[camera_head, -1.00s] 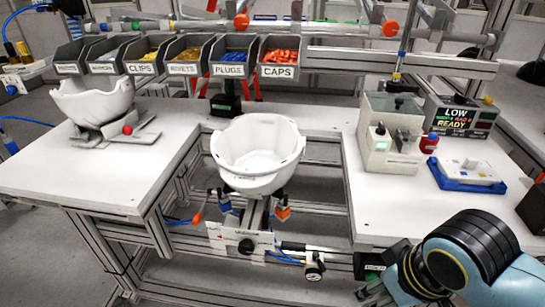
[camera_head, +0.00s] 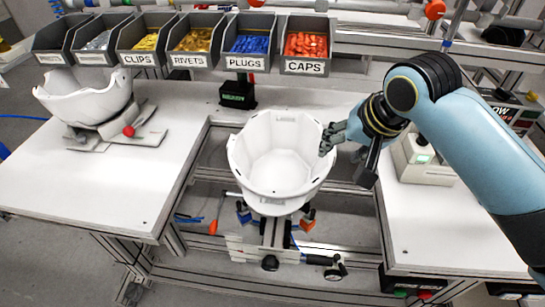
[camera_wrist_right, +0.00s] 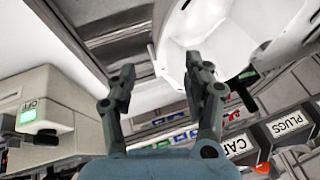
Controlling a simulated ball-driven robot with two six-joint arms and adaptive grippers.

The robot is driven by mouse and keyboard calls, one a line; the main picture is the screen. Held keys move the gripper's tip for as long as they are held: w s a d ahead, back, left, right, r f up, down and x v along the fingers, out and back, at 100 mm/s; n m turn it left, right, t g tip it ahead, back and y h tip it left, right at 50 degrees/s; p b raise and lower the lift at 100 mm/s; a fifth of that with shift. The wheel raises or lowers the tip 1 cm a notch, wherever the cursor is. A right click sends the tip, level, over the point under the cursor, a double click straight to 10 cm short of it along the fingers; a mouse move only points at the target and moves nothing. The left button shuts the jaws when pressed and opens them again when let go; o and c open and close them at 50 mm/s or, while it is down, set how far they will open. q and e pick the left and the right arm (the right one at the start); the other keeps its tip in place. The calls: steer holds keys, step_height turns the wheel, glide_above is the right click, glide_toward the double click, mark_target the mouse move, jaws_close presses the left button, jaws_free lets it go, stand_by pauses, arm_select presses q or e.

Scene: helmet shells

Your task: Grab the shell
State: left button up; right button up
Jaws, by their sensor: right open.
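A white helmet shell (camera_head: 270,165), open side up, sits on a fixture (camera_head: 265,245) in the gap between the table sections. A second white shell (camera_head: 85,105) rests on a grey stand on the left table. My right gripper (camera_head: 328,140) is at the right rim of the middle shell. In the right wrist view the fingers (camera_wrist_right: 162,80) are spread and empty, with the shell (camera_wrist_right: 215,32) above and ahead of them. Whether a finger touches the rim cannot be told. My left gripper is not in view.
Labelled bins (camera_head: 250,45) of small parts line the back. A beige box device (camera_head: 425,160) stands on the right table, partly behind my right arm. An orange-handled tool (camera_head: 217,215) shows below the shell. The left table's front is clear.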

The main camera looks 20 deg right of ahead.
mark_target(333, 158)
steer(key=x, duration=0.4)
steer(key=shift+s+f, duration=0.1)
steer(key=shift+f, duration=0.2)
steer(key=shift+w+f, duration=0.2)
steer(key=shift+f, duration=0.05)
steer(key=x, duration=0.3)
steer(key=p+x, duration=0.1)
steer(key=shift+d+f, duration=0.2)
steer(key=shift+d, duration=0.05)
steer(key=shift+w+f, duration=0.15)
steer(key=c, duration=0.4)
jaws_close()
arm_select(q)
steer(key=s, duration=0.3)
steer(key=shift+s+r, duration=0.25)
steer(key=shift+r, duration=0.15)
